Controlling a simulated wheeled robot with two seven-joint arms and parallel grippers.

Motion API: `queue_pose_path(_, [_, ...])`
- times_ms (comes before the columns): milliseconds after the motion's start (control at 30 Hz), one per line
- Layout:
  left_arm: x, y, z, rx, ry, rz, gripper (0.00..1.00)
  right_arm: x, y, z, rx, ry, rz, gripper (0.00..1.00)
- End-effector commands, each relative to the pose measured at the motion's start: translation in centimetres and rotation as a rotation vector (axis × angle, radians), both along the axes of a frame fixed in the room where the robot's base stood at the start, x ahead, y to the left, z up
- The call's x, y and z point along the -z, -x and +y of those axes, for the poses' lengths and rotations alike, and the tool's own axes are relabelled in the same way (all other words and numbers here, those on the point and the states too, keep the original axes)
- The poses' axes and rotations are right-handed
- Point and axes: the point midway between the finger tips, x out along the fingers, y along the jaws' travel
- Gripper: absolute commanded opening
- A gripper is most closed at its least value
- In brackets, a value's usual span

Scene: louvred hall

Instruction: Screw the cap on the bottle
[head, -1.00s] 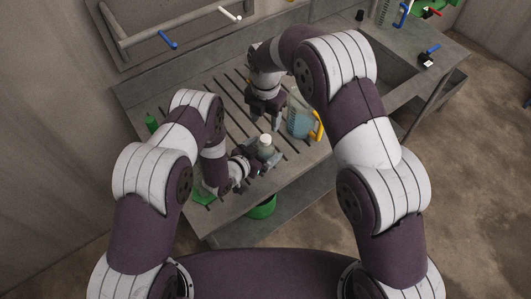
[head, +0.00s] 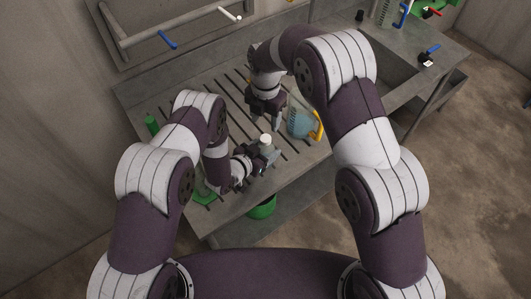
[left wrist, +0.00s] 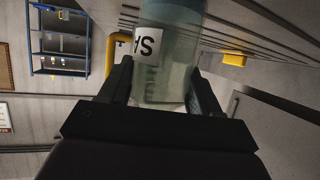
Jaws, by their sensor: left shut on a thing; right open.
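The bottle (left wrist: 165,75) is clear, pale greenish, with a white label reading "SA", and fills the gap between my left fingers in the left wrist view. Its top is cut off there. In the head view its white top (head: 265,139) shows just above my left gripper (head: 262,155), which is shut on the bottle over the slatted bench. I cannot tell whether this white part is a cap or how it sits. My right gripper (head: 265,115) is open, pointing down over the bench behind the bottle, apart from it.
A jug with bluish contents (head: 301,123) and a yellow handle stands right of the bottle. A green item (head: 152,124) stands at the bench's left edge. A green container (head: 262,208) is below the front edge. A sink basin (head: 385,75) lies at the right.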

Motion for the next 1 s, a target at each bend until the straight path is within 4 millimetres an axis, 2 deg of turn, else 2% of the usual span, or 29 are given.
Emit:
queue_pose_path(167, [0.0, 0.0, 0.0, 0.0, 0.0, 0.0, 0.0, 1.4, 0.0, 0.0, 0.0, 0.002, 0.003, 0.55])
queue_pose_path(400, [0.0, 0.0, 0.0, 0.0, 0.0, 0.0, 0.0, 5.5, 0.1, 0.0, 0.0, 0.002, 0.003, 0.55])
queue_pose_path(533, [0.0, 0.0, 0.0, 0.0, 0.0, 0.0, 0.0, 7.0, 0.0, 0.0, 0.0, 0.0, 0.001, 0.55])
queue_pose_path(700, [0.0, 0.0, 0.0, 0.0, 0.0, 0.0, 0.0, 8.0, 0.0, 0.0, 0.0, 0.0, 0.0, 0.55])
queue_pose_path(967, [0.0, 0.0, 0.0, 0.0, 0.0, 0.0, 0.0, 8.0, 0.0, 0.0, 0.0, 0.0, 0.0, 0.55])
queue_pose_path(1000, [0.0, 0.0, 0.0, 0.0, -0.001, 0.001, 0.0, 8.0, 0.0, 0.0, 0.0, 0.0, 0.0, 0.42])
